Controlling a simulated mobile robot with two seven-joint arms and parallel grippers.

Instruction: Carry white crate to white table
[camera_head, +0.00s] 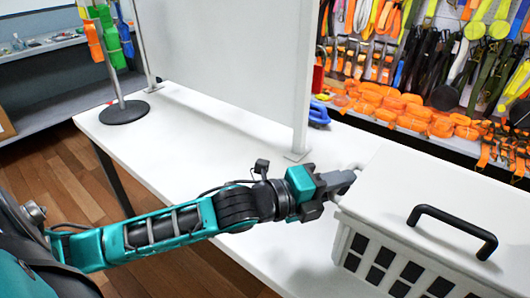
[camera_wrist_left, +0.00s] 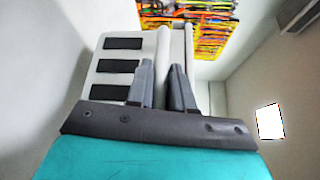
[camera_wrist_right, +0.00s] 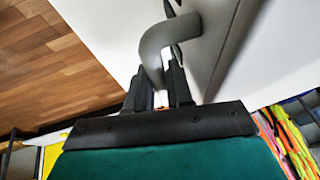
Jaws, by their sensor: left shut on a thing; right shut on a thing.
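The white crate (camera_head: 385,190) is at the right of the head view, with a lid, a black lid handle (camera_head: 452,228) and dark openings in its side. It also shows in the left wrist view (camera_wrist_left: 145,50). My left gripper (camera_head: 338,182) is shut on the light handle at the crate's left end; its fingers (camera_wrist_left: 167,85) show close up. My right gripper (camera_wrist_right: 160,85) is outside the head view and is shut on the curved light handle (camera_wrist_right: 158,42) of the crate. The white table (camera_head: 200,135) runs beside the crate. The crate's underside is hidden, so I cannot tell whether it rests on the table.
A white upright panel (camera_head: 230,60) stands on the table. A dark round-based stand (camera_head: 124,112) with coloured straps is at the table's far left. A blue item (camera_head: 319,113) lies behind the panel. A strap wall (camera_head: 430,60) fills the back right. Wood floor (camera_head: 60,175) is open at left.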

